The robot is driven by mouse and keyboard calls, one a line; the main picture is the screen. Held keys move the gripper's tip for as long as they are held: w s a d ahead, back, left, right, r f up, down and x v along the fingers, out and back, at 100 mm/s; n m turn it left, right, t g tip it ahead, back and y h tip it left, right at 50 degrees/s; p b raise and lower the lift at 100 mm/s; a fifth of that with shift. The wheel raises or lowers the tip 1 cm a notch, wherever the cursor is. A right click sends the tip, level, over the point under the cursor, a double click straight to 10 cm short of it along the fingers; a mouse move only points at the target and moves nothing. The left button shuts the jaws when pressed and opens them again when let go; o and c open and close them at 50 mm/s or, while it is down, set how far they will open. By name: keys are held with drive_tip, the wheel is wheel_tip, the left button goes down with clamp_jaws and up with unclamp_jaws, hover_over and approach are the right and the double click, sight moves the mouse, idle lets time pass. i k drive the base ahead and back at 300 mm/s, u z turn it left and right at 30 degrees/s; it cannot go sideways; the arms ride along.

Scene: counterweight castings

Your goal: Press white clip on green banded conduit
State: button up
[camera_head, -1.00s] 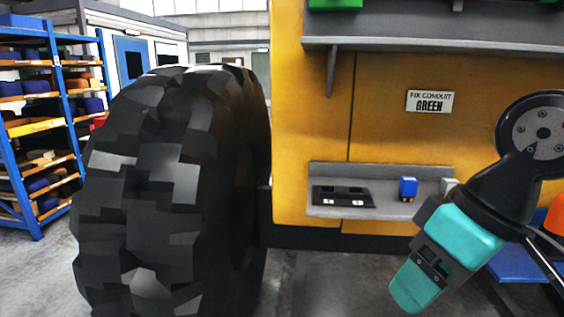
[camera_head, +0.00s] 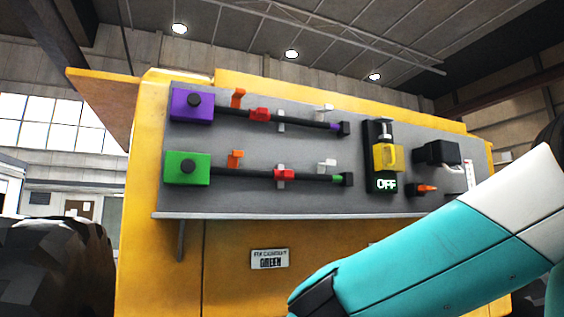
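The green banded conduit (camera_head: 240,173) is a dark rod on the lower row of the grey panel. It runs from a green box (camera_head: 187,169) to a dark end block, with a green band (camera_head: 337,178) near its right end. A white clip (camera_head: 327,163) stands raised above the rod near that band. An orange clip (camera_head: 236,159) stands raised farther left. A red clip (camera_head: 284,174) sits on the rod at the middle. My gripper is out of view; only my teal and white arm crosses the lower right.
The upper row has a purple box (camera_head: 192,102), a similar conduit and another white clip (camera_head: 325,108). Right of the rows are a yellow padlock (camera_head: 388,158), an "OFF" display (camera_head: 387,184) and a dark device (camera_head: 437,152). A label (camera_head: 270,258) reads "FIX CONDUIT GREEN". A large tyre (camera_head: 55,265) is lower left.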

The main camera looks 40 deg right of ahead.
sight(327, 162)
drive_tip(key=z, duration=1.2)
